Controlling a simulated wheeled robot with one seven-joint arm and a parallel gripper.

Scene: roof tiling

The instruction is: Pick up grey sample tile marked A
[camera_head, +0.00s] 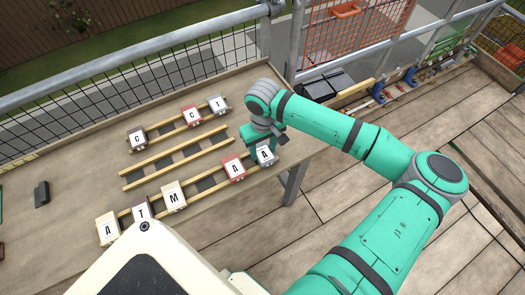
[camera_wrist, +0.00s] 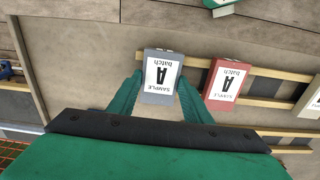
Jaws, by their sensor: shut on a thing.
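The grey sample tile marked A (camera_head: 265,154) is at the right end of the nearest wooden rail row in the head view. In the wrist view the grey tile (camera_wrist: 160,80) stands between my two green fingers, its label facing the camera. My gripper (camera_wrist: 160,88) is shut on it, one finger along each side. In the head view my gripper (camera_head: 258,140) is beside the tile and partly hidden by the wrist. I cannot tell whether the tile still touches the rails.
A red tile marked A (camera_head: 233,168) sits close beside the grey one; it also shows in the wrist view (camera_wrist: 226,82). Cream tile M (camera_head: 173,195) and others stand farther left. The middle rails (camera_head: 170,160) are empty. The far row holds a red tile (camera_head: 191,115) and others.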

